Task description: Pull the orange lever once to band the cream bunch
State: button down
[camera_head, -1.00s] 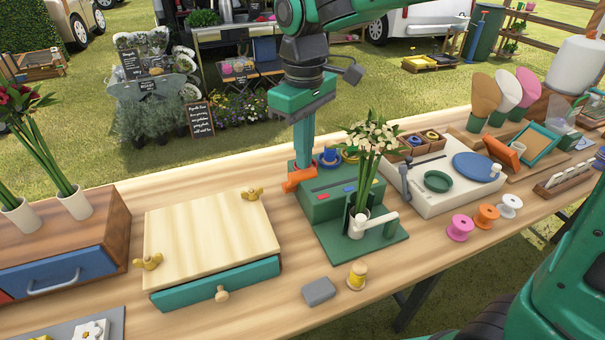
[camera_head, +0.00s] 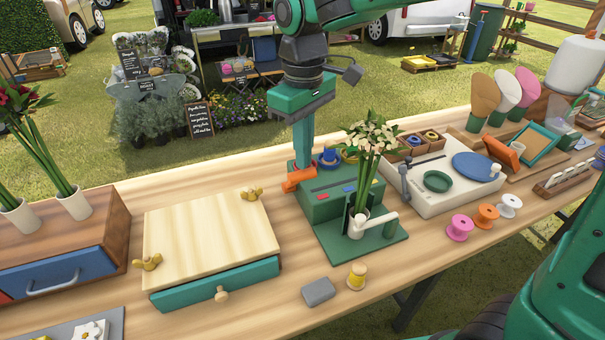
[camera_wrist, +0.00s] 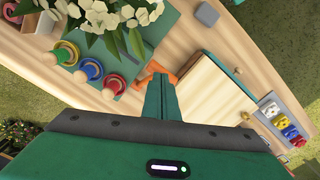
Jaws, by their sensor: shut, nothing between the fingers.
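The orange lever (camera_head: 299,179) sticks out from the left side of the green banding machine (camera_head: 325,208). My gripper (camera_head: 304,168) points down with its shut fingers at the lever, apparently touching or just behind it; the exact contact is hard to tell. In the wrist view the gripper fingers (camera_wrist: 160,84) end beside the orange lever (camera_wrist: 163,72), which they partly cover. The cream bunch (camera_head: 372,140) stands upright in the holder on the machine, with green stems and a white cup at its base. It also shows in the wrist view (camera_wrist: 105,15).
A pale wooden press (camera_head: 210,237) with a teal drawer stands left of the machine. Blue, red and yellow spools (camera_wrist: 90,69) stand on the machine near my fingers. A white turntable unit (camera_head: 440,190) is at right.

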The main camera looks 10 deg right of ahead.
jog(key=shift+f, duration=0.1)
jog(key=shift+f, duration=1.15)
jog(key=shift+s+d+f, duration=0.2)
jog(key=shift+s+f, duration=0.45)
jog(key=shift+s+d+f, duration=0.2)
jog(key=shift+s+f, duration=0.4)
jog(key=shift+s+d+f, duration=0.15)
jog(key=shift+s+f, duration=0.35)
jog(key=shift+f, duration=0.35)
jog(key=shift+s+d+f, duration=0.1)
jog(key=shift+s+f, duration=0.35)
jog(key=shift+f, duration=0.35)
